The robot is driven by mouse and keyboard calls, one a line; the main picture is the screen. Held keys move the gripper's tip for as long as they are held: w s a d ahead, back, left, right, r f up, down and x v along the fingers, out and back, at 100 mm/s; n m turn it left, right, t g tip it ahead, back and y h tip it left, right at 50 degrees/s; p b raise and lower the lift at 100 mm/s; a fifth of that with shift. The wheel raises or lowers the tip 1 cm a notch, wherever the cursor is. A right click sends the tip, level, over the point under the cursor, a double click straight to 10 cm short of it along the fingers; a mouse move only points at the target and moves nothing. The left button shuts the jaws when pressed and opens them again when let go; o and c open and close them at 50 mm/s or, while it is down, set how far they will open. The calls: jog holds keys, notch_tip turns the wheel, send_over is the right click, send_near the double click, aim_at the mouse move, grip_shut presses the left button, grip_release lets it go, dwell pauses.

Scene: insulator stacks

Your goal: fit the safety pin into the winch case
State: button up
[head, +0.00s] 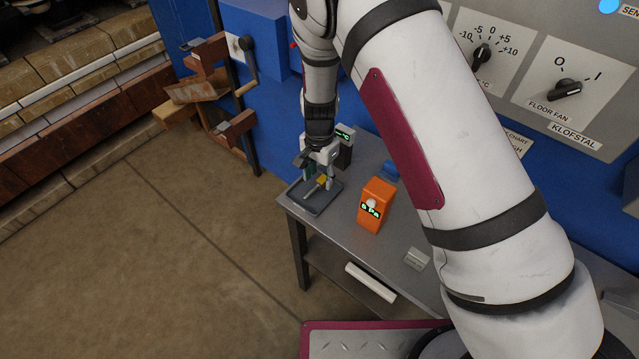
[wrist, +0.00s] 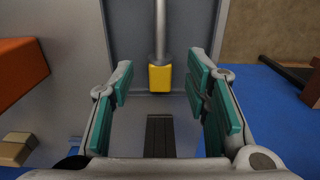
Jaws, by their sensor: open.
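The safety pin, a grey rod with a yellow block end (head: 322,181), lies in a dark grey tray (head: 318,208) on the table. My gripper (head: 319,174) is over the tray, pointing down at the pin. In the wrist view my gripper (wrist: 163,98) is open, its teal-padded fingers spread apart. The yellow block (wrist: 160,77) is centred between them towards their far ends, touching neither; the rod runs away from it. A blue box with a crank (head: 247,58) on the wall looks like the winch case. Its pin hole cannot be made out.
An orange meter (head: 376,204) stands on the table (head: 345,228) right of the tray, with a small blue item behind it. A dark device with a green display (head: 344,138) is behind my gripper. A small grey block (head: 416,259) lies nearer. Wooden brackets (head: 235,125) stick out left.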

jog(key=shift+f, duration=0.8)
jog(key=shift+c, duration=0.5)
grip_shut()
jog(key=shift+r, duration=0.15)
